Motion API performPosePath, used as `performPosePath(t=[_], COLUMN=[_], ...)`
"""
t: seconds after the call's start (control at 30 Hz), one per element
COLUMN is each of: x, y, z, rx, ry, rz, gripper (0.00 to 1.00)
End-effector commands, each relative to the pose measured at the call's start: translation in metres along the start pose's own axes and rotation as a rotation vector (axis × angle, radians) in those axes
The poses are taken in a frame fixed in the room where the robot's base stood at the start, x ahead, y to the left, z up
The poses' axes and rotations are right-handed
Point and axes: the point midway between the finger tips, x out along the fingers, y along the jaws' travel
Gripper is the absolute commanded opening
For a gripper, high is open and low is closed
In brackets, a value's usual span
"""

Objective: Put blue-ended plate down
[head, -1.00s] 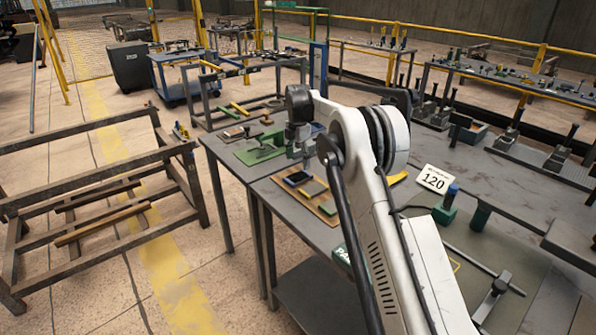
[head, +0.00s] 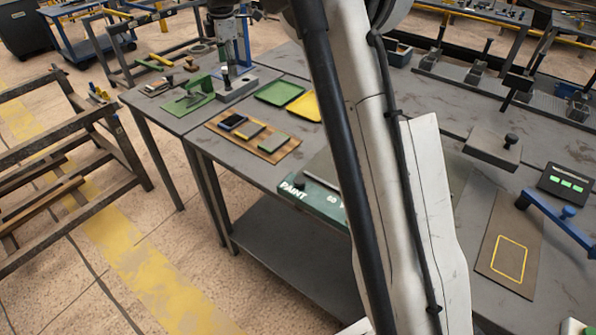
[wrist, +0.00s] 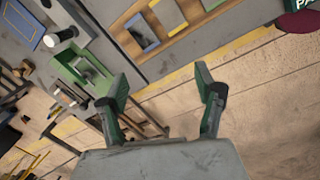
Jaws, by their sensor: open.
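In the wrist view my gripper (wrist: 160,78) is open, with nothing between its two green-padded fingers. Below them are the table edge and the floor. A dark piece with blue on it (wrist: 149,42), likely the blue-ended plate, lies on a wooden board (wrist: 188,40) on the table. In the head view it is the dark piece (head: 233,121) at the left end of the board (head: 215,127). It lies apart from my fingers. My arm covers the middle of the head view, and I cannot make out the fingers there.
Yellow (head: 250,132) and green (head: 273,142) pieces share the board. A green fixture (head: 190,97) and a grey block (head: 250,84) stand behind it. Green (head: 279,92) and yellow (head: 306,106) trays lie to the right. A PAINT box (head: 315,197) sits at the front edge.

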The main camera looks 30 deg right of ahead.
Motion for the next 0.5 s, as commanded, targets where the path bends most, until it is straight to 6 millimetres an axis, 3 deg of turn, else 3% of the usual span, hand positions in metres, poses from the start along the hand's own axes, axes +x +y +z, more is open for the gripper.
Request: performPosePath(t=[0.2, 0.5], x=[-0.049, -0.093], y=[-0.054, -0.138], z=[-0.001, -0.002], rx=[0.212, 0.507], ry=[0.007, 0.039], rz=[0.065, 0.153], gripper=[0.66, 0.66])
